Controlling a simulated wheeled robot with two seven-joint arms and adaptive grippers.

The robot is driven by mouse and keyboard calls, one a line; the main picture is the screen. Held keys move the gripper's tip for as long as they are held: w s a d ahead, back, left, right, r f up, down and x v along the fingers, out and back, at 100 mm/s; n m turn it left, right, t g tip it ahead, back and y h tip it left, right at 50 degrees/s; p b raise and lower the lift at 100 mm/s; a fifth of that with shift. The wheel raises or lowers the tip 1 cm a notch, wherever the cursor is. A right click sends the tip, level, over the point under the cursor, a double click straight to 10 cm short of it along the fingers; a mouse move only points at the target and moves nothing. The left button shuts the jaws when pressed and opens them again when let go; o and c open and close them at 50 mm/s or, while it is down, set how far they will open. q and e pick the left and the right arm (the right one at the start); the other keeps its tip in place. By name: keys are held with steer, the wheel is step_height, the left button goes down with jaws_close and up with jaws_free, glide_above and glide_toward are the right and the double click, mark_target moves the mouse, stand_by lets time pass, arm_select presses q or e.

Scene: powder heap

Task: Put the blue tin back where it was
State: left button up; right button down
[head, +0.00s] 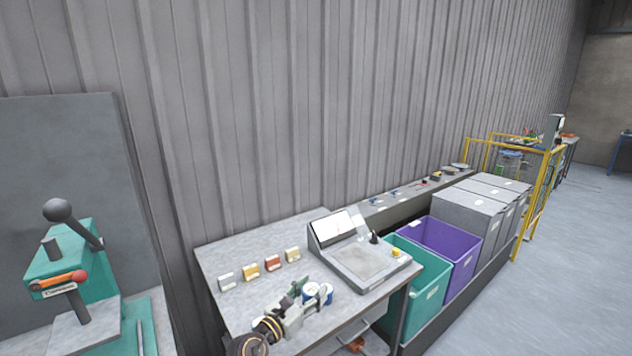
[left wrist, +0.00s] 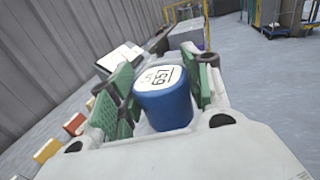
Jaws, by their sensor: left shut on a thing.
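The blue tin (left wrist: 165,103) has a white lid with dark digits on it. It sits between the green finger pads of my left gripper (left wrist: 160,92), which is shut on it. In the head view the tin (head: 317,294) shows as blue and white at the end of my left gripper (head: 308,298), over the front part of the grey table (head: 235,258). I cannot tell whether its base touches the table. My right gripper is not in view.
Small white, yellow, red and cream blocks (head: 272,263) stand in a row at the table's back. A grey console (head: 365,262) with a screen stands to the right. Teal (head: 428,285) and purple bins (head: 465,260) are beyond it. A green lever machine (head: 75,265) is at the left.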

arm_select(q)
steer(key=s+a+f+n+t+y, duration=0.1)
steer(key=s+a+f+n+y, duration=0.1)
steer(key=a, duration=0.5)
steer(key=s+a+f+n+t+y, duration=0.1)
steer(key=s+a+f+n+y, duration=0.2)
steer(key=s+a+f+y, duration=0.2)
steer(key=s+a+f+n+t+y, duration=0.1)
steer(key=s+a+f+n+y, duration=0.1)
steer(key=s+a+f, duration=0.3)
steer(key=s+a+y, duration=0.1)
steer(key=s+a, duration=0.1)
steer(key=a, duration=0.1)
steer(key=shift+s+a+t+y, duration=0.15)
steer(key=shift+a+t+y, duration=0.15)
steer(key=shift+y, duration=0.1)
